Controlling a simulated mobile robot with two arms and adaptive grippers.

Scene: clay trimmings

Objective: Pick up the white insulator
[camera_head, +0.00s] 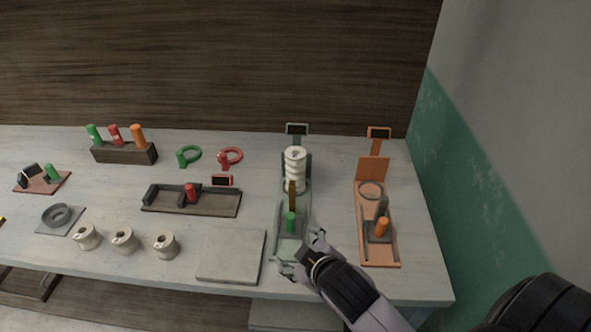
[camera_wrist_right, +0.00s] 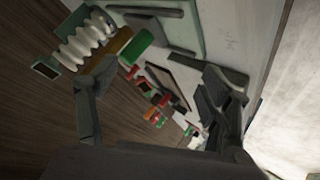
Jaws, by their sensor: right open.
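The white insulator (camera_head: 294,169) is a ribbed white stack standing upright in the far part of the green fixture (camera_head: 279,243). It also shows in the right wrist view (camera_wrist_right: 84,38) at the upper left, beyond the fingers. My right gripper (camera_head: 297,254) is open over the near end of the green fixture, close to its green handle (camera_head: 291,222). The insulator is farther back, apart from the fingers. In the right wrist view my right gripper (camera_wrist_right: 160,110) has its fingers spread with nothing held between them. My left gripper is not in view.
An orange fixture (camera_head: 376,253) stands to the right. A grey square slab (camera_head: 231,256) lies left of my gripper. The table's right edge is near the orange fixture.

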